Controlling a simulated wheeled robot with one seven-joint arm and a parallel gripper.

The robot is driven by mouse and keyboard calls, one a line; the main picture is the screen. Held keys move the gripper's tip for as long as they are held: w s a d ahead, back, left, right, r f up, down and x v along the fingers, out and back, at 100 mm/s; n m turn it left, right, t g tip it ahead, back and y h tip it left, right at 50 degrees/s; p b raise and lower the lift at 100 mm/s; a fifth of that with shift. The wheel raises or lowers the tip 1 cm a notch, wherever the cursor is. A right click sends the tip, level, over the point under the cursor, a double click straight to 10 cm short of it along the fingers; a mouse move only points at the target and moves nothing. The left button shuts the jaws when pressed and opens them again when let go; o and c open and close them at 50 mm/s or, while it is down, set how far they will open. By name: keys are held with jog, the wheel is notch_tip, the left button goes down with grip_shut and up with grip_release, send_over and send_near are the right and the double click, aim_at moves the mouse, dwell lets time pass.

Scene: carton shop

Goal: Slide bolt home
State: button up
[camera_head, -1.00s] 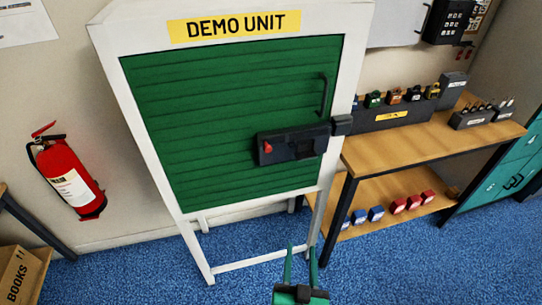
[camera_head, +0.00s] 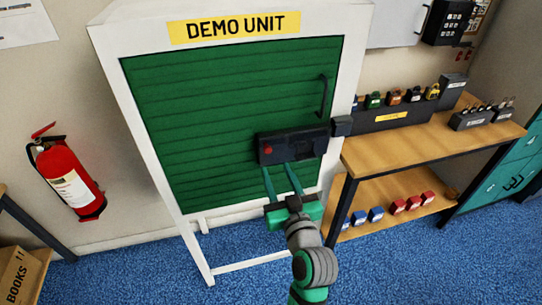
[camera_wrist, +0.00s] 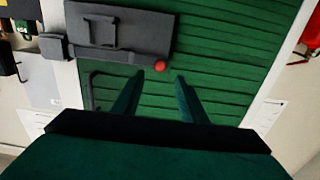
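The bolt is a dark grey housing (camera_head: 305,143) on the green slatted door of the demo unit, with a red knob (camera_head: 268,150) at its left end. A dark keeper block (camera_head: 342,126) sits on the white frame at the right. In the wrist view, which looks turned over, the housing (camera_wrist: 118,30) is at top, the red knob (camera_wrist: 160,66) at its lower right and the keeper (camera_wrist: 53,47) at left. My gripper (camera_head: 278,167) is open and empty just below the housing. In the wrist view its fingertips (camera_wrist: 159,76) straddle the knob's line; contact cannot be told.
A black door handle (camera_head: 324,95) stands out above the bolt. A wooden shelf unit (camera_head: 400,145) with padlocks and coloured blocks stands close at the right. A fire extinguisher (camera_head: 68,180) hangs at the left. The blue floor in front is mostly clear.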

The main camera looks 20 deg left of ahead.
aim_at(269, 151)
jog(key=x, duration=0.7)
jog(key=shift+w+a, duration=0.2)
jog(key=shift+w, duration=0.15)
